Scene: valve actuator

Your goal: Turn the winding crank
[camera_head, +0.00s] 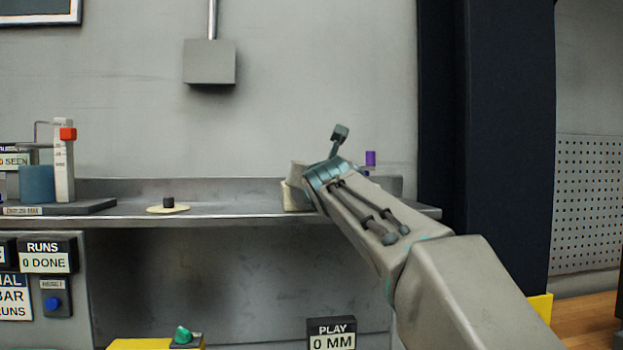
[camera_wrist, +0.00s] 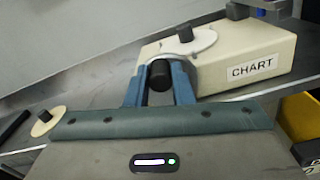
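In the wrist view, a cream box labelled CHART (camera_wrist: 265,48) stands on the bench with a pale disc on top. The disc carries a black upright peg (camera_wrist: 185,35). A black cylindrical knob (camera_wrist: 160,77) sits between the two blue fingers of my gripper (camera_wrist: 161,82), nearly filling the gap. I cannot tell whether the fingers touch it, or how it joins the disc. In the head view, my gripper is at the cream box (camera_head: 296,197) at the shelf's right part, and my arm hides most of the box.
A pale disc with a black knob (camera_head: 168,205) lies on the shelf (camera_head: 235,213) to the left; it also shows in the wrist view (camera_wrist: 45,118). A purple peg (camera_head: 370,158) stands behind my arm. A gauge with a red block (camera_head: 67,134) is far left. The shelf's middle is clear.

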